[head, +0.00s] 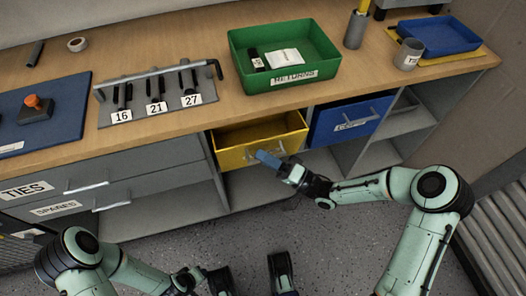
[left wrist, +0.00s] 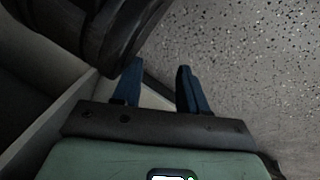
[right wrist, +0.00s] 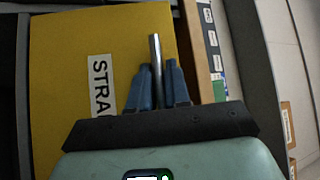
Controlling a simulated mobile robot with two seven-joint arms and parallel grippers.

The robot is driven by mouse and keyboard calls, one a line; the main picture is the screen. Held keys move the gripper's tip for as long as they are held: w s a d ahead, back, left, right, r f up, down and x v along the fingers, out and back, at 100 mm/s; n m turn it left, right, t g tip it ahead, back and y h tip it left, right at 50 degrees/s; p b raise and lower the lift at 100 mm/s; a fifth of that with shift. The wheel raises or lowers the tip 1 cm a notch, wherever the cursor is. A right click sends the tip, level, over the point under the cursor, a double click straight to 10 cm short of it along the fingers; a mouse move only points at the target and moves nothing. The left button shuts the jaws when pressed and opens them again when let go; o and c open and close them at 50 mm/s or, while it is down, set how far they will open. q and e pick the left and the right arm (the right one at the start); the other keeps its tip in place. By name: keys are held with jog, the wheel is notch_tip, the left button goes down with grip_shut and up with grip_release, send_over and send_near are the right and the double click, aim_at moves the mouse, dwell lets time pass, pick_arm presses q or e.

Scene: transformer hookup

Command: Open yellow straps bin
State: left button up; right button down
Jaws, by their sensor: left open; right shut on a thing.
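The yellow straps bin (head: 231,156) sits below the worktop in the head view, pulled partly out so its inside shows. In the right wrist view its yellow front (right wrist: 70,70) carries a label of which "STRA" is readable. My right gripper (head: 268,160) is at the bin's front, shut on its metal handle (right wrist: 156,55). The handle bar runs between the blue fingertips (right wrist: 158,75) in the right wrist view. My left gripper (left wrist: 160,80) is open and empty, low over the floor beside the cabinet.
A blue bin (head: 345,122) stands to the right of the yellow one. Grey drawers (head: 110,185) are at the left. A green returns tray (head: 285,85), a tool rack (head: 158,100) and a mug (head: 408,54) are on the worktop. The grey floor (head: 300,230) in front is clear.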

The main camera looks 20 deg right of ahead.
pick_arm(q)
jog(key=shift+s+a+f+g+b, duration=0.15)
jog(key=shift+s+f+g+b, duration=0.25)
jog(key=shift+s+f, duration=0.75)
pick_arm(e)
jog(key=s+f+n+y, duration=0.1)
jog(key=s+f, duration=0.5)
jog(key=shift+s+d+n, duration=0.15)
jog(key=shift+s+n, duration=0.05)
jog(key=shift+n, duration=0.2)
pick_arm(q)
jog(key=shift+r, duration=0.1)
pick_arm(e)
jog(key=c, duration=1.2)
grip_release()
